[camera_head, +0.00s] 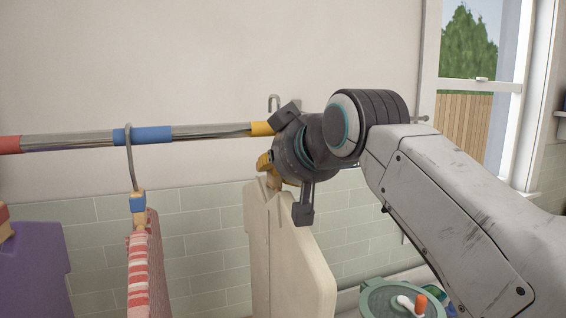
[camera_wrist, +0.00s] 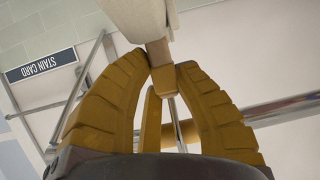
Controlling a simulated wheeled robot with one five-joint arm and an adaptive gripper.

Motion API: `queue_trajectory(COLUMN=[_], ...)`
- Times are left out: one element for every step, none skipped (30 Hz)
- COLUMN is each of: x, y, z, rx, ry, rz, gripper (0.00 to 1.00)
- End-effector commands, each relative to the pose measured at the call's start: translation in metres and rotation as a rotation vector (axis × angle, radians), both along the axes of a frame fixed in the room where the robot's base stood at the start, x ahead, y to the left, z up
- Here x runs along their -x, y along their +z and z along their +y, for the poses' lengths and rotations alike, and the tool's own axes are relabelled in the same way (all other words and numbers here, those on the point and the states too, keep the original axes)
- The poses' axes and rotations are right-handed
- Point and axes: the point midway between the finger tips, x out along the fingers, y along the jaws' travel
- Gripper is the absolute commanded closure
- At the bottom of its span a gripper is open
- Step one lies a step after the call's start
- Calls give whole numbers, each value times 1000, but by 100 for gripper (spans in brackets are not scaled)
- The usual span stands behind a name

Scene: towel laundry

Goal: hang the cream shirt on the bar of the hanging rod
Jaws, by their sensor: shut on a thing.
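The cream shirt (camera_head: 290,255) hangs upright below my gripper (camera_head: 266,165) in the head view. My gripper's yellow fingers (camera_wrist: 158,75) are shut on the hanger neck (camera_wrist: 157,50), just above the shirt's top, which also shows in the wrist view (camera_wrist: 137,18). The metal bar (camera_head: 205,131) has coloured bands; its yellow band (camera_head: 261,128) is right by my gripper. A grey hook (camera_head: 273,102) shows above the bar there, partly hidden by my gripper. I cannot tell whether it rests on the bar. The bar crosses the right of the wrist view (camera_wrist: 262,116).
A red-striped garment (camera_head: 142,262) hangs at the blue band, left of the cream shirt, with a gap between. A purple garment (camera_head: 35,265) hangs farther left. A green-lidded container (camera_head: 385,300) stands low at right.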

Motion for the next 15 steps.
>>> queue_trajectory(x=[-4,-4,-3,-3,-3,-3,-3,-3,-3,-3,-3,-3,-3,-3,-3], y=[2,-2,-7,-9,-11,-13,-15,-17,-18,-20,-21,-22,-23,-24,-25], z=[2,2,1,1,1,1,1,1,1,1,1,1,1,1,1], rx=[-1,-1,-1,-1,-1,-1,-1,-1,-1,-1,-1,-1,-1,-1,-1], ry=[0,-1,0,0,0,0,0,0,0,0,0,0,0,0,0], rz=[-2,-2,-3,-3,-3,-3,-3,-3,-3,-3,-3,-3,-3,-3,-3], gripper=[100,100,100,100,100,100,100,100,100,100,100,100,100,100,100])
